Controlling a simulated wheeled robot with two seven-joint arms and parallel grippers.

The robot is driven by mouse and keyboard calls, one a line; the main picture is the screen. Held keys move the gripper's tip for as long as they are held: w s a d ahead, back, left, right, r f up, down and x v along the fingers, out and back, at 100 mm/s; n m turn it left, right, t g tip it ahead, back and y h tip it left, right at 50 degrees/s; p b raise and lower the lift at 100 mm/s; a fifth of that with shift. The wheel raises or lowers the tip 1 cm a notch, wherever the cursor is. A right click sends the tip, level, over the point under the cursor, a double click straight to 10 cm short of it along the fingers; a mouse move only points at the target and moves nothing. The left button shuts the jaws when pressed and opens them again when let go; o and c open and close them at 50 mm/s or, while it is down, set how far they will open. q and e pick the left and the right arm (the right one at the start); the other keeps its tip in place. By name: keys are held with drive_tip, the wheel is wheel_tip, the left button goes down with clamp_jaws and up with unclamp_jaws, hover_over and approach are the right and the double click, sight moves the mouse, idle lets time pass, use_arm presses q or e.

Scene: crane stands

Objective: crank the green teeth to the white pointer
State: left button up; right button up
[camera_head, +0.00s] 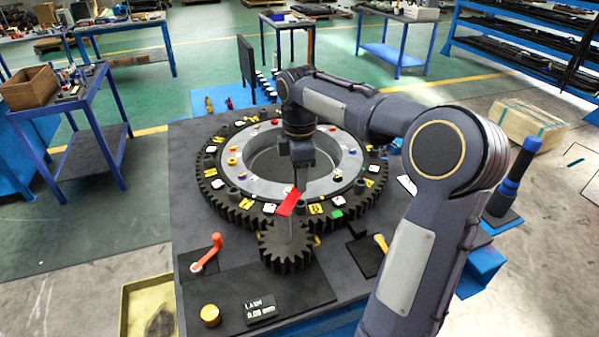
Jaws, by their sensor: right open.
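A large dark ring gear (237,206) lies flat on a dark bench top. Its face carries yellow, white and other coloured tags, and a green tag (336,214) sits at its near right. A small dark pinion gear (287,257) is at the ring's near edge. A red bar (288,203) slants above the pinion, with a thin dark upright part at its far end. My right gripper (299,168) is open and points down over the ring's near inner side, just above that upright part; contact cannot be told. I cannot clearly make out the white pointer. My left gripper is out of view.
An orange lever (207,254) stands left of the pinion, and a yellow lever (381,243) to its right. A yellow knob (210,315) and a small display (260,308) are at the near edge. A dark upright panel (246,70) stands behind. My right arm covers the right side.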

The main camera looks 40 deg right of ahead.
clamp_jaws()
drive_tip(key=shift+w+a+r+n, duration=0.1)
drive_tip(key=shift+w+a+n, duration=0.1)
drive_tip(key=shift+n, duration=0.2)
